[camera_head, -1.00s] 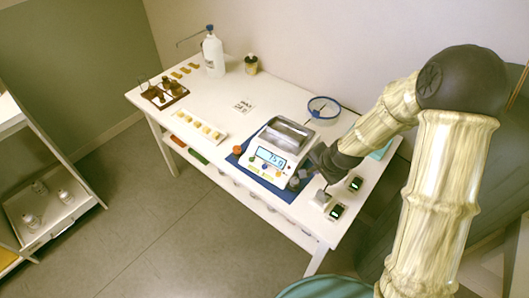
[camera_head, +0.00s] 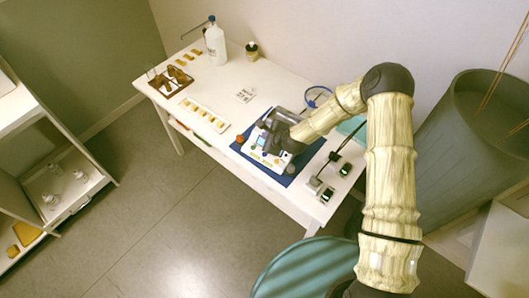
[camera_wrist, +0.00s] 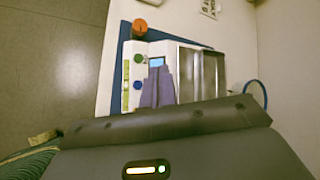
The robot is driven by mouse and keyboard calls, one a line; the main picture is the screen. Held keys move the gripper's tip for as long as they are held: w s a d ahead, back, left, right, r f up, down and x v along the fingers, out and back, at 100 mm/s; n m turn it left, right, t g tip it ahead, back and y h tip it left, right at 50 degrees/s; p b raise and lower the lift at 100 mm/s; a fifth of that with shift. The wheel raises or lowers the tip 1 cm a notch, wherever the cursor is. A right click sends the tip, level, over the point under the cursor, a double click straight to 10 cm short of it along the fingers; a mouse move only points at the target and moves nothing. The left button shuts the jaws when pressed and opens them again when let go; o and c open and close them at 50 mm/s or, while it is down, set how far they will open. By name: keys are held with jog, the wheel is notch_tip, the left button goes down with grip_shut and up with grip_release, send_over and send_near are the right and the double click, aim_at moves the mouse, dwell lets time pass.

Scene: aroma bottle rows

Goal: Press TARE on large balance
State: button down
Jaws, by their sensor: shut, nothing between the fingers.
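The large balance (camera_head: 257,153) is white with a steel pan and stands on a blue mat (camera_head: 292,180). In the wrist view, the balance (camera_wrist: 132,48) shows its pan (camera_wrist: 210,72), a small display (camera_wrist: 157,61), a green round button (camera_wrist: 138,58) and a blue round button (camera_wrist: 137,85). I cannot read which button is TARE. My gripper (camera_head: 272,140) is over the balance and hides much of it in the head view. In the wrist view, my gripper (camera_wrist: 157,80) is shut and empty, its fingertips just below the display, beside the blue button. I cannot tell whether they touch the balance.
An orange cap (camera_wrist: 140,26) stands beside the balance. Two small devices with green displays (camera_head: 345,169) stand to the right. A white tray (camera_head: 207,116) lies to the left, and a white bottle (camera_head: 215,45) stands at the back. The table's middle is mostly clear.

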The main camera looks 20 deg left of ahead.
jog(key=shift+f, duration=0.15)
jog(key=b, duration=0.5)
send_over(265, 155)
jog(key=f, duration=0.7)
jog(key=shift+d+f, duration=0.2)
jog(key=shift+d, duration=0.05)
jog(key=shift+s+a+f+b, duration=0.1)
jog(key=shift+f+b, duration=0.2)
jog(key=shift+d+f, duration=0.25)
jog(key=shift+f, duration=0.05)
jog(key=shift+a, duration=0.1)
jog(key=shift+b, duration=0.3)
dwell(0.3)
jog(key=shift+f+b, duration=0.3)
jog(key=shift+f, duration=0.1)
